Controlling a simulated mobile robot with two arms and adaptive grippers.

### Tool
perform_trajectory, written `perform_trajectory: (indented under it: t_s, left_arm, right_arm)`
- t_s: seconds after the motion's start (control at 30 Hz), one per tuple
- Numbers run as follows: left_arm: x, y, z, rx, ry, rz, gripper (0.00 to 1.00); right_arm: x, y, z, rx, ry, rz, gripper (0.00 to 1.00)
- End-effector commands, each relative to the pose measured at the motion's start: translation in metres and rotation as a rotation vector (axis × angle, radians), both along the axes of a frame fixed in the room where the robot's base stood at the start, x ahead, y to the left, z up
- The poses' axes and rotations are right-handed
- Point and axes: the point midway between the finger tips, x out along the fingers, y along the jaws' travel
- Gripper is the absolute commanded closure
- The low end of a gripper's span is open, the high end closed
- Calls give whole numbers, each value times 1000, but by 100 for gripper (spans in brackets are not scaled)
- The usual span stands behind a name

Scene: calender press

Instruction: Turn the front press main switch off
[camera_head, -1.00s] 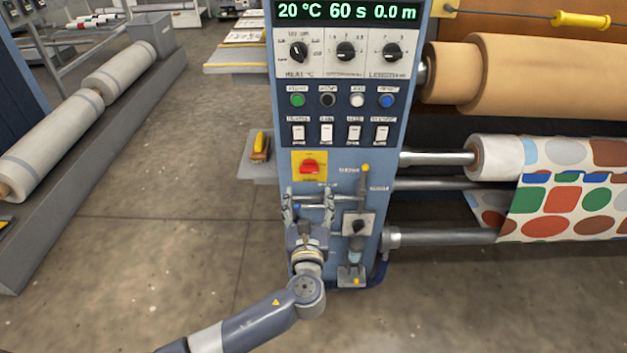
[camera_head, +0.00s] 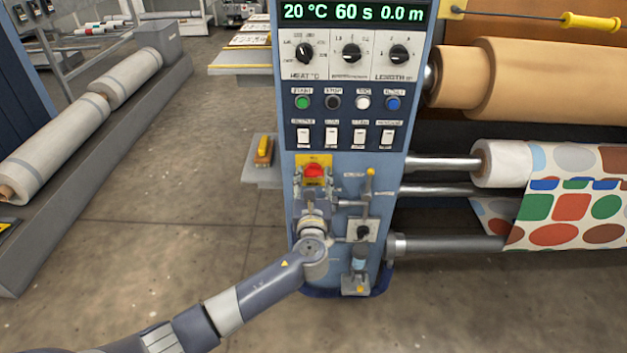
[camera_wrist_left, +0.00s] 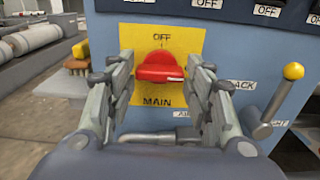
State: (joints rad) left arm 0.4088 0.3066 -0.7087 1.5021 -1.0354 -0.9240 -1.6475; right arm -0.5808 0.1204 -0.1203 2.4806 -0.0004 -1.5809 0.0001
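The main switch is a red rotary knob (camera_head: 314,171) on a yellow plate (camera_head: 314,159) low on the blue press panel (camera_head: 345,165). In the left wrist view the red knob (camera_wrist_left: 158,67) sits on the yellow plate (camera_wrist_left: 185,42) between the words OFF and MAIN, its wide handle lying sideways. My left gripper (camera_head: 313,182) is in front of the plate and partly covers its lower part. In the left wrist view its fingers (camera_wrist_left: 160,72) are open, one on each side of the knob, with gaps to it. My right gripper is not in view.
Above the switch are rocker switches (camera_head: 345,137), coloured buttons and dials (camera_head: 351,53). Right of my gripper are a lever with a yellow knob (camera_head: 370,172) and a small black knob (camera_head: 362,231).

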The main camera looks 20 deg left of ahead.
Motion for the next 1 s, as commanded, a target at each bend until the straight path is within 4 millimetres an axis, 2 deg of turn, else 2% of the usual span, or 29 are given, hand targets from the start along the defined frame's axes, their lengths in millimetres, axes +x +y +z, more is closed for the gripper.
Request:
perform_trajectory:
  t_s: [0.03,0.07,0.1,0.53,1.0]
  left_arm:
    - [0,0,0,0,0,0,73]
    - [0,0,0,0,0,0,80]
    - [0,0,0,0,0,0,81]
    - [0,0,-1,-62,-16,1,81]
    - [-1,0,-2,-427,-122,1,81]
  right_arm:
    - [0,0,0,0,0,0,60]
    - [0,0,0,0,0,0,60]
    - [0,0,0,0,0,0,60]
    - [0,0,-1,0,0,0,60]
    - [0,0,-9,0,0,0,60]
